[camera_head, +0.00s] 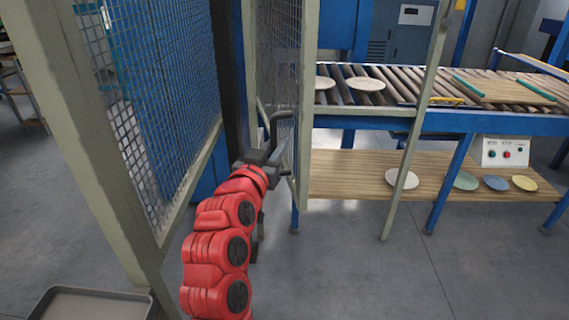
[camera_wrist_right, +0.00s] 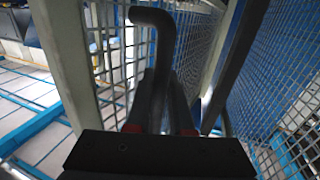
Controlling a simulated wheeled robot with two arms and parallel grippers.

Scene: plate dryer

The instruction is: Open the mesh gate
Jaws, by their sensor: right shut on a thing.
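The mesh gate (camera_head: 279,30) has a pale frame and wire mesh and stands at an angle, seen nearly edge-on in the head view. Its dark bent handle (camera_head: 281,120) sticks out at the gate's lower part. My right gripper (camera_head: 272,160) is shut on the handle, its red arm reaching up from below. In the right wrist view the handle (camera_wrist_right: 152,60) rises between the two dark fingers (camera_wrist_right: 160,105), with mesh on both sides. The fingers' exact contact is dark and partly hidden. My left gripper is not in view.
A mesh fence panel (camera_head: 160,80) with a thick pale post (camera_head: 85,140) stands close on the left. A slim pole (camera_head: 412,140) stands right. Behind are a roller conveyor (camera_head: 440,88) and a wooden shelf (camera_head: 345,175) with plates. A grey tray (camera_head: 95,305) is at lower left. Floor right is clear.

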